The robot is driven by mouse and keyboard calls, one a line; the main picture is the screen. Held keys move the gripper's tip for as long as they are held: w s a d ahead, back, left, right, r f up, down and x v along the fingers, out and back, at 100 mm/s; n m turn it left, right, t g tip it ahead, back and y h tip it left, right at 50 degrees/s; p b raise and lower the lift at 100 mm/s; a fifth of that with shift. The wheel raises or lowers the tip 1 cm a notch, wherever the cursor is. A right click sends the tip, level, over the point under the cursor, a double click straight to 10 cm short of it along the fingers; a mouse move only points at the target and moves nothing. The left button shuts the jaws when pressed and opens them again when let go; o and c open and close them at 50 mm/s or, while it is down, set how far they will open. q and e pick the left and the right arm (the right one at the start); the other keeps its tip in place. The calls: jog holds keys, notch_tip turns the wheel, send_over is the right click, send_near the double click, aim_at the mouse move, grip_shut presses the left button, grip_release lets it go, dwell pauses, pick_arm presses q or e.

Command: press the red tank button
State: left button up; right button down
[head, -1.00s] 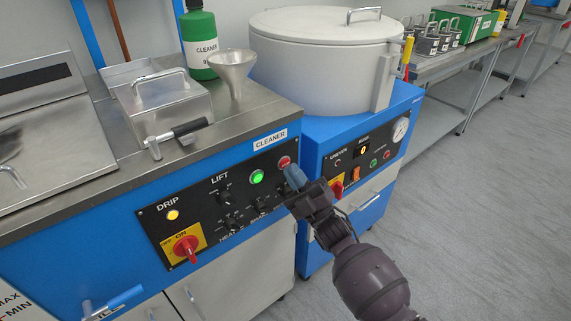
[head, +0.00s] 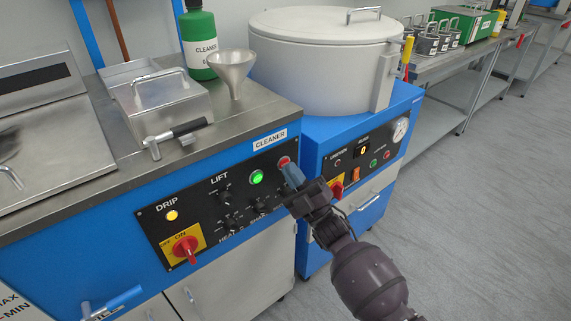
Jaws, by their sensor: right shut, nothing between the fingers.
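The red button (head: 284,161) sits at the upper right end of the cleaner's black control panel (head: 203,217), just right of the lit green button (head: 257,177). My right gripper (head: 289,169) is shut and empty, with its blue fingertips at the red button. The fingertips overlap the button's lower edge in the picture; I cannot tell for sure whether they touch it.
A red rotary switch (head: 186,249) on a yellow plate and a yellow lamp (head: 172,215) are on the same panel. A second blue machine (head: 345,146) with a large grey lidded drum (head: 322,70) stands to the right. A funnel (head: 232,70) and green bottle (head: 198,40) stand on the worktop.

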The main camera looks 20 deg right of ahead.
jog(key=shift+w, duration=0.15)
dwell(0.5)
pick_arm(q)
jog(key=shift+w+r, duration=0.2)
jog(key=shift+r, duration=0.1)
pick_arm(e)
jog(key=shift+s+d, duration=0.25)
jog(key=shift+s, duration=0.55)
pick_arm(q)
jog(key=shift+r, duration=0.1)
pick_arm(e)
jog(key=shift+s, duration=0.1)
pick_arm(q)
jog(key=shift+w+r+t+p, duration=0.2)
jog(key=shift+w+r+p, duration=0.1)
jog(key=shift+r+p, duration=0.2)
jog(key=shift+w+r+t+p, duration=0.25)
jog(key=shift+r+p, duration=0.15)
jog(key=shift+r, duration=0.15)
pick_arm(e)
jog(key=s, duration=0.1)
jog(key=s+d, duration=0.1)
jog(key=s, duration=0.2)
jog(key=shift+s+d, duration=0.25)
jog(key=shift+d, duration=0.1)
